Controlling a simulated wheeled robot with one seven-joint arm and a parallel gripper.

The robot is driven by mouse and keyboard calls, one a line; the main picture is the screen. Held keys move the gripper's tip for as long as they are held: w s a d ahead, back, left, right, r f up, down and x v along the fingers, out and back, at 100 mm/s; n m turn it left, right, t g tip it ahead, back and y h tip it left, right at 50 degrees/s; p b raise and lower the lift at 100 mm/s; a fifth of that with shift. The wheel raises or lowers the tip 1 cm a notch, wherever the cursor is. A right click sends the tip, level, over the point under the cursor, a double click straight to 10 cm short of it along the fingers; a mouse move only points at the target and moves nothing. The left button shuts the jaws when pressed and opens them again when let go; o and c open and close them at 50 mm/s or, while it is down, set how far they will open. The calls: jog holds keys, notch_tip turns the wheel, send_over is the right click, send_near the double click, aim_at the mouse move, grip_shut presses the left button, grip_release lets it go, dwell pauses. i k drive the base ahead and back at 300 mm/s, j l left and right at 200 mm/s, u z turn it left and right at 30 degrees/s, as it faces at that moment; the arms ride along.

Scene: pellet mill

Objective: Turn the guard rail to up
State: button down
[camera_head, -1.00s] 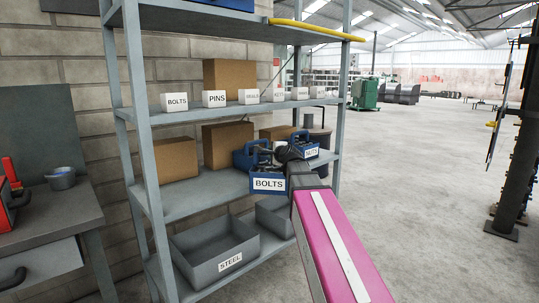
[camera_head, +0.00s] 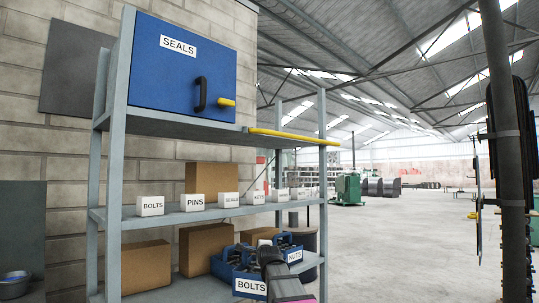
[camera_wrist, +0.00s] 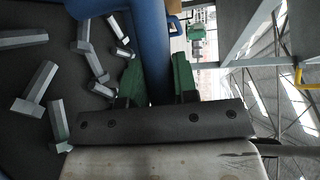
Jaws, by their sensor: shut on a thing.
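The yellow guard rail (camera_head: 293,137) lies level along the front edge of the top shelf, to the right of the blue SEALS cabinet. It is not upright. My gripper (camera_wrist: 158,75) shows green fingers in the wrist view, one each side of a blue bar (camera_wrist: 150,40), which looks like the handle of the blue BOLTS bin (camera_head: 249,286). The gripper is shut on this bar. In the head view my wrist covers part of the bin, and the fingertips are hard to make out. The gripper is well below the rail.
The SEALS cabinet (camera_head: 182,72) has a black handle and a short yellow piece. A blue NUTS bin (camera_head: 294,255) stands beside the BOLTS bin. Cardboard boxes and small labelled white boxes fill the shelves. A dark post (camera_head: 510,150) stands at right; the floor between is open.

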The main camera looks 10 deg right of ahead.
aim_at(274, 133)
jog(key=i+l, duration=0.2)
jog(key=l, duration=0.15)
jog(key=i+l, duration=0.15)
jog(key=l, duration=0.2)
jog(key=i+l, duration=0.2)
jog(key=l, duration=0.15)
